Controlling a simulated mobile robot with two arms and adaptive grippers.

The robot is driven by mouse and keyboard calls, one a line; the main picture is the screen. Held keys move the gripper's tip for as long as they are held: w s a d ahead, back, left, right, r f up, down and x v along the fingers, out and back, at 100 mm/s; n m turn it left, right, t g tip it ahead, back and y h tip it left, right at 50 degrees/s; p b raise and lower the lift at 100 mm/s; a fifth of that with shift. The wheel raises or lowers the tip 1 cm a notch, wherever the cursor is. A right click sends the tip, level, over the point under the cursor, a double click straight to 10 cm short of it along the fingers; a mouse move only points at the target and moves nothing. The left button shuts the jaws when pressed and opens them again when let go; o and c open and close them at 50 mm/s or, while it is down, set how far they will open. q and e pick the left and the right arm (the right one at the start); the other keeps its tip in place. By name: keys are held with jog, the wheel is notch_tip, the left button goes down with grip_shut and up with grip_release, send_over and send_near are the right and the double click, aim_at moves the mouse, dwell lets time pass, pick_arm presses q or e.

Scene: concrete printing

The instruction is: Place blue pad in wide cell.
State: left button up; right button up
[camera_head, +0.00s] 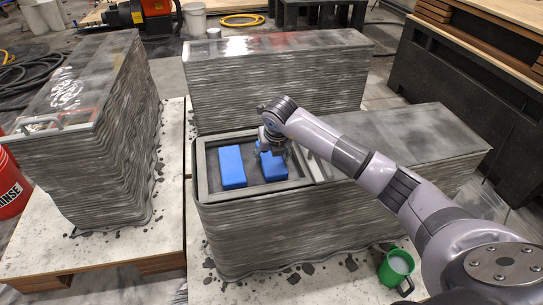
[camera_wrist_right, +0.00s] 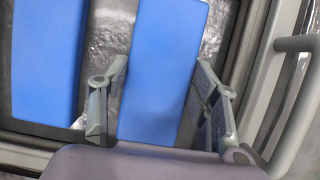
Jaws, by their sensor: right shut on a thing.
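My right gripper (camera_head: 272,150) is shut on a blue pad (camera_head: 273,167) over the right part of a recessed, rimmed cell (camera_head: 200,180) in the top of a layered concrete block. In the right wrist view the fingers of my gripper (camera_wrist_right: 157,85) stand on both sides of this pad (camera_wrist_right: 165,50). I cannot tell whether the pad touches the cell floor. A second blue pad (camera_head: 232,167) lies in the cell to the left, also seen in the right wrist view (camera_wrist_right: 47,60), with a gap between the two. My left gripper is not in view.
Another concrete block (camera_head: 280,85) stands behind, and a long one (camera_head: 95,130) on a pallet at left. A green mug (camera_head: 396,268) stands at the block's front right. A red bucket (camera_head: 10,185) is at the far left. A pale bar (camera_wrist_right: 295,43) shows at right in the wrist view.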

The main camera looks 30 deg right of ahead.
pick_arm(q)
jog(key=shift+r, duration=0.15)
pick_arm(e)
jog(key=shift+f, duration=0.1)
jog(key=shift+f, duration=0.1)
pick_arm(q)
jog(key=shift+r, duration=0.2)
pick_arm(e)
jog(key=o, duration=1.2)
pick_arm(q)
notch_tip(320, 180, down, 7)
jog(key=p, duration=0.1)
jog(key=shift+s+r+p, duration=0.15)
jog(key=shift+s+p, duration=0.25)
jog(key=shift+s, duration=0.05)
pick_arm(e)
jog(key=v, duration=1.2)
